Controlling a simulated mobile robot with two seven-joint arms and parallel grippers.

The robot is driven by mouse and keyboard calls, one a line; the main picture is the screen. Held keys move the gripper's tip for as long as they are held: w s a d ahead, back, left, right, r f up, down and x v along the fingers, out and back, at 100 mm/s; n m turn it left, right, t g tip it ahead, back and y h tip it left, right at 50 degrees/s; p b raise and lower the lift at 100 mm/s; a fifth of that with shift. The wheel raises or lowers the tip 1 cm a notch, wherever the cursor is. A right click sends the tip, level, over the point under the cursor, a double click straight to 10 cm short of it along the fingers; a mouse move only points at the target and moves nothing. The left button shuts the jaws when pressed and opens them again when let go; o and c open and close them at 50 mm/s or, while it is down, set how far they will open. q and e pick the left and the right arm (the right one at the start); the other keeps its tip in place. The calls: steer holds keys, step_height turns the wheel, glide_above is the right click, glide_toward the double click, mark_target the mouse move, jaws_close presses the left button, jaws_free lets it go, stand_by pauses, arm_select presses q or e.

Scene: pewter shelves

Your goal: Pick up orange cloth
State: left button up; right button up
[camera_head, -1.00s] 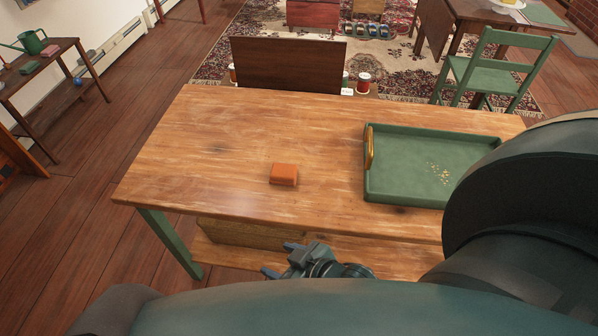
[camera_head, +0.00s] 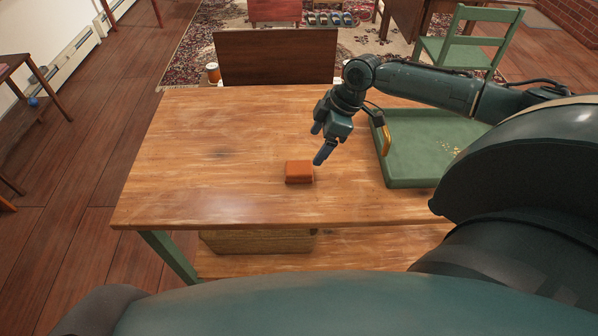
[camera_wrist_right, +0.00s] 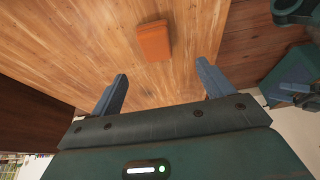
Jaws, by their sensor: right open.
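The orange cloth (camera_head: 299,171) is a small folded block lying flat on the wooden table, left of the tray. In the right wrist view the cloth (camera_wrist_right: 154,41) lies ahead of the fingertips, between their lines and apart from them. My right gripper (camera_head: 319,143) is above the table, just up and to the right of the cloth. Its two fingers (camera_wrist_right: 161,86) are spread with nothing between them. My left gripper does not show in the head view.
A green tray (camera_head: 405,181) with a gold handle stands on the right of the table (camera_head: 200,190). A dark brown panel (camera_head: 276,57) rises behind the far edge. A green chair (camera_head: 468,43) is further back. The table's left side is clear.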

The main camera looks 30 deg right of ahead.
glide_above(299, 168)
steer(key=s+d, duration=0.2)
steer(key=f, duration=0.5)
steer(key=shift+w+a+f, duration=0.15)
steer(key=shift+a+f, duration=0.05)
steer(key=shift+f, duration=0.05)
steer(key=shift+w+x, duration=0.2)
steer(key=shift+x, duration=1.2)
steer(key=shift+w+x, duration=0.2)
steer(key=shift+x, duration=1.25)
steer(key=shift+d, duration=0.15)
steer(key=shift+c, duration=0.4)
steer(key=c, duration=1)
steer(key=shift+r, duration=0.1)
step_height(299, 168, up, 10)
